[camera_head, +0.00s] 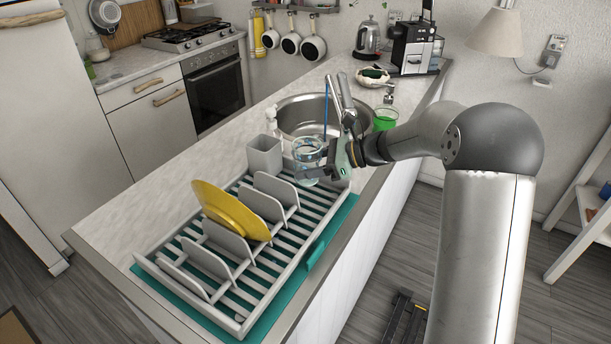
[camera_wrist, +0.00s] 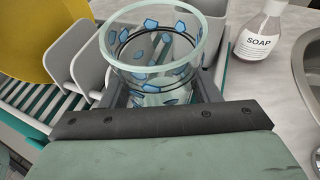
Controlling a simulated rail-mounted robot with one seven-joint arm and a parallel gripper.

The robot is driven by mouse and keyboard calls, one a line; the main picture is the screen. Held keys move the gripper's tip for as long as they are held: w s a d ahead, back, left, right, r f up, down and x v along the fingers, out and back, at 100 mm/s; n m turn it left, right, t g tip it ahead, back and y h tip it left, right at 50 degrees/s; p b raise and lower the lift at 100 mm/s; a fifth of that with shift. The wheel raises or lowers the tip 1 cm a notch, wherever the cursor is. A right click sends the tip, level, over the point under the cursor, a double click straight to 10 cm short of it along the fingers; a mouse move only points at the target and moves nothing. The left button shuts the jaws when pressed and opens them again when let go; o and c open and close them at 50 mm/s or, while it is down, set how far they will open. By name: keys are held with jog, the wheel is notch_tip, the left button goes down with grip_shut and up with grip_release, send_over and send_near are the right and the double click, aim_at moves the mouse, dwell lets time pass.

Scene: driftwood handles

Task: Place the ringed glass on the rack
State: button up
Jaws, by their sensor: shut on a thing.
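The ringed glass (camera_wrist: 150,73) is clear with blue patches and dark rings. In the head view the glass (camera_head: 308,158) is at the far end of the rack, beside the grey cutlery cup. My gripper (camera_head: 325,172) is shut on it, and the wrist view shows it upright between the jaws. The rack (camera_head: 262,250) is light grey with slats and upright dividers. The glass is over the rack's far end; I cannot tell whether its base touches the slats.
A yellow plate (camera_head: 231,211) stands in the rack's dividers. The grey cutlery cup (camera_head: 264,156) is at its far left corner. A soap bottle (camera_wrist: 260,32) stands near the sink (camera_head: 303,112). A green cup (camera_head: 385,119) is behind my gripper. The rack's near right slats are clear.

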jog(key=f, duration=0.1)
jog(key=a+f, duration=0.1)
jog(key=f, duration=0.1)
jog(key=shift+f, duration=0.55)
jog(key=shift+f, duration=0.2)
jog(key=o, duration=1.1)
jog(key=shift+r, duration=0.15)
